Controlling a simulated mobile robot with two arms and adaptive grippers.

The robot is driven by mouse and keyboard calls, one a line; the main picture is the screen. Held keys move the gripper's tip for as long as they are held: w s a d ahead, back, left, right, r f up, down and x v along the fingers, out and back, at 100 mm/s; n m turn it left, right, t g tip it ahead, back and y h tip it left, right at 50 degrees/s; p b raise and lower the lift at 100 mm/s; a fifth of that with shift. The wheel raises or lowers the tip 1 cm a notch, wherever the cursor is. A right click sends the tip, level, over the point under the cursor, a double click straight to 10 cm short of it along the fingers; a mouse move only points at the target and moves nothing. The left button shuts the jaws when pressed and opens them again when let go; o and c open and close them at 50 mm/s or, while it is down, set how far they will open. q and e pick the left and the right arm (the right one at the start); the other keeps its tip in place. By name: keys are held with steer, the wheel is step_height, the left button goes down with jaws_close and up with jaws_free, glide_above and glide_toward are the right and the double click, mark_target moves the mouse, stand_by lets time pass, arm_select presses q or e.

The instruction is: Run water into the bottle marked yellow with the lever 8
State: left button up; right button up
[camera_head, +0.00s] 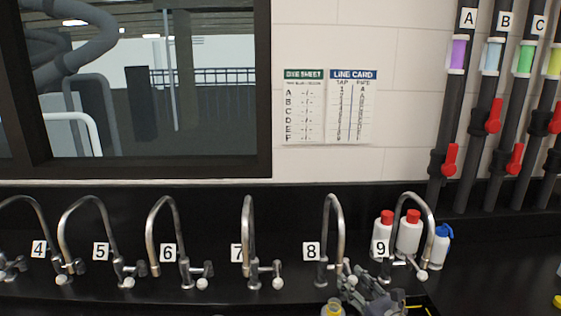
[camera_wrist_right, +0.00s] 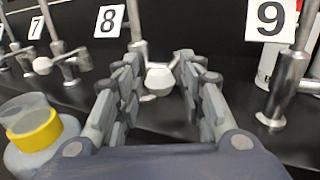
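The yellow-banded clear bottle (camera_head: 333,309) stands at the bottom edge of the head view, in front of tap 8 (camera_head: 341,235). It also shows at the left of the right wrist view (camera_wrist_right: 38,140), outside the fingers. My right gripper (camera_head: 358,283) is at the foot of tap 8. In the wrist view its fingers (camera_wrist_right: 155,92) are open, with the pale lever knob of tap 8 (camera_wrist_right: 160,76) between them near the tips; contact is not clear. In the head view the gripper hides that lever. I cannot see water at the spout. My left gripper is not in view.
Tap 7 (camera_head: 248,235) stands left of tap 8; tap 9 (camera_head: 430,230) is close on the right. White bottles with red caps (camera_head: 408,236) and a blue-topped bottle (camera_head: 441,246) stand behind tap 9. A dye sheet (camera_head: 303,105) and line card (camera_head: 352,105) hang on the wall.

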steer(key=shift+w+d, duration=0.1)
steer(key=shift+d, duration=0.15)
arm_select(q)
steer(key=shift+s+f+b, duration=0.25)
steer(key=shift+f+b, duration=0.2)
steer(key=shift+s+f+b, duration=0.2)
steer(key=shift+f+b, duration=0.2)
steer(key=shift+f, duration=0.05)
arm_select(e)
steer(key=d, duration=0.2)
steer(key=w+d, duration=0.1)
steer(key=shift+w+d, duration=0.15)
steer(key=shift+d, duration=0.2)
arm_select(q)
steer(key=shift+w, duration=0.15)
arm_select(e)
steer(key=shift+a, duration=0.2)
stand_by(2.5)
steer(key=shift+s+a+p, duration=0.15)
steer(key=shift+s+a, duration=0.2)
steer(key=shift+a, duration=0.35)
steer(key=shift+s+a+p, duration=0.15)
steer(key=shift+s+a, duration=0.2)
steer(key=shift+a, duration=0.35)
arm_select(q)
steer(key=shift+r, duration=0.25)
arm_select(e)
steer(key=shift+d, duration=0.1)
